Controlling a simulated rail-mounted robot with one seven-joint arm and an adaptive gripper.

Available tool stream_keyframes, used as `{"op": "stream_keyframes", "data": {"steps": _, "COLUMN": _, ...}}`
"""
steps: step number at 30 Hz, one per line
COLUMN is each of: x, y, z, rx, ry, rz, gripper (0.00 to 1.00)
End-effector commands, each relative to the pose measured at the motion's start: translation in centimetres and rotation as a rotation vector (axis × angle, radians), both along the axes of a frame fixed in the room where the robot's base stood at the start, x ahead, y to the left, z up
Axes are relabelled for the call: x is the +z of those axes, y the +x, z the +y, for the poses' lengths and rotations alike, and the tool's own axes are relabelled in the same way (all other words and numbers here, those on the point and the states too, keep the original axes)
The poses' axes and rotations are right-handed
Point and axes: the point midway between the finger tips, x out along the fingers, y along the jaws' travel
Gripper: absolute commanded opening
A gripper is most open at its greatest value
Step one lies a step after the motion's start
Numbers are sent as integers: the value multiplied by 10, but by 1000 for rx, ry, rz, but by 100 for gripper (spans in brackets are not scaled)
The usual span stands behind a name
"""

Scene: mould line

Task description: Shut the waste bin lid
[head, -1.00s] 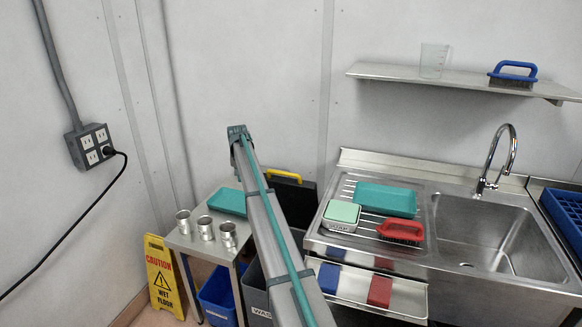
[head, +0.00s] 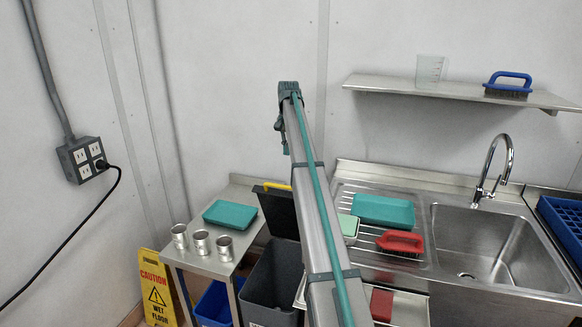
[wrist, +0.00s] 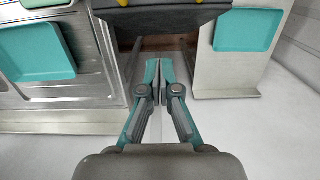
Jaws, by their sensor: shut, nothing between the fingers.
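The grey waste bin (head: 262,292) stands between the side table and the sink, its opening partly in view. Its dark lid (head: 281,214) is open, tipped up at the back, with a yellow handle (head: 277,186) on its upper edge. My arm hides the right part of the lid and bin. In the wrist view the dark lid (wrist: 165,20) crosses the top, with parts of the yellow handle at its edge. My gripper (wrist: 160,62) is shut and empty. Its fingertips point toward the lid and appear just apart from it, on the wall side. The height gap is hard to tell.
The side table (head: 190,255) at left holds a teal tray (head: 230,215) and metal cups (head: 201,243). A blue bin (head: 213,303) and yellow wet-floor sign (head: 156,290) stand below and left. The sink unit (head: 450,285) is close on the right, with a shelf (head: 455,97) above.

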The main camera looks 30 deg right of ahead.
Motion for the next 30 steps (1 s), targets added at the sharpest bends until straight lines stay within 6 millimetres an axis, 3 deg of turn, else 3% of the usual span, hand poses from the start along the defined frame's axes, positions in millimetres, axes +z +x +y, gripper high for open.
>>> {"op": "stream_keyframes", "data": {"steps": 5, "x": -20, "y": -3, "z": 2, "rx": 0, "ry": 1, "rz": 3, "gripper": 0}}
{"op": "stream_keyframes", "data": {"steps": 17, "x": -94, "y": -6, "z": 6, "rx": 1, "ry": 1, "rz": 2, "gripper": 0}}
{"op": "stream_keyframes", "data": {"steps": 22, "x": -99, "y": -24, "z": 22, "rx": 3, "ry": -1, "rz": -1, "gripper": 0}}
{"op": "stream_keyframes", "data": {"steps": 30, "x": -104, "y": -33, "z": 33, "rx": 1, "ry": 0, "rz": 0, "gripper": 0}}
